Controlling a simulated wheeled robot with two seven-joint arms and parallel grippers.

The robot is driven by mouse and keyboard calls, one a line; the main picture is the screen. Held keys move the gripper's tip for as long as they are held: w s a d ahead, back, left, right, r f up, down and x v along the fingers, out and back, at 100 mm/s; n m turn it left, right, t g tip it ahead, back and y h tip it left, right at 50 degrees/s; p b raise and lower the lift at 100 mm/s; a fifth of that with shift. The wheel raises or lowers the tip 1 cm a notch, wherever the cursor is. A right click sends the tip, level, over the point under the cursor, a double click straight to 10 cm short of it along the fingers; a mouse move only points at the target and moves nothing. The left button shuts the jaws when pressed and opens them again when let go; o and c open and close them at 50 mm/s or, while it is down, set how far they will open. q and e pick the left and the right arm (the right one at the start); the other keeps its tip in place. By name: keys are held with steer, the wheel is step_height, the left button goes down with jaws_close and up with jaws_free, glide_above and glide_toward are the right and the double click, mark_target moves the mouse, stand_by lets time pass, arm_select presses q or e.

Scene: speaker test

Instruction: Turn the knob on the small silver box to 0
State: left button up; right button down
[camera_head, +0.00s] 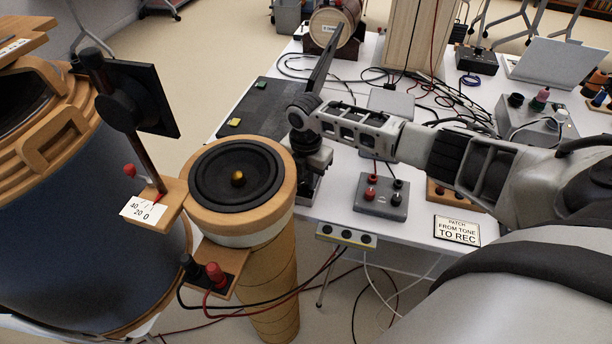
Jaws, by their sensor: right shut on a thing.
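My right arm comes in from the right, and its dark right gripper (310,160) points down at the table's left edge, beside the wood-rimmed speaker. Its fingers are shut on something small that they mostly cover. A small silver box (309,190) shows just below the fingers. The gripper and wrist hide its top, so I cannot see the knob's pointer or read a 0 mark on the box. My left gripper is not in view.
A speaker (238,174) on a wooden column stands close left of the gripper. A grey box with red and black terminals (381,197) sits to its right. Cables run behind. A blue drum (55,225) and a pointer scale (144,212) fill the left.

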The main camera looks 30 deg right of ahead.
mark_target(306, 181)
steer(key=shift+a+r, duration=0.1)
steer(key=c, duration=1.3)
jaws_free()
steer(key=shift+o, duration=0.2)
steer(key=shift+r, duration=0.1)
steer(key=shift+w+r, duration=0.2)
steer(key=shift+r, duration=0.25)
steer(key=r, duration=0.5)
steer(key=shift+s+r, duration=0.2)
steer(key=shift+r, duration=0.2)
steer(key=shift+s+r, duration=0.15)
steer(key=shift+r, duration=0.45)
steer(key=shift+f, duration=0.1)
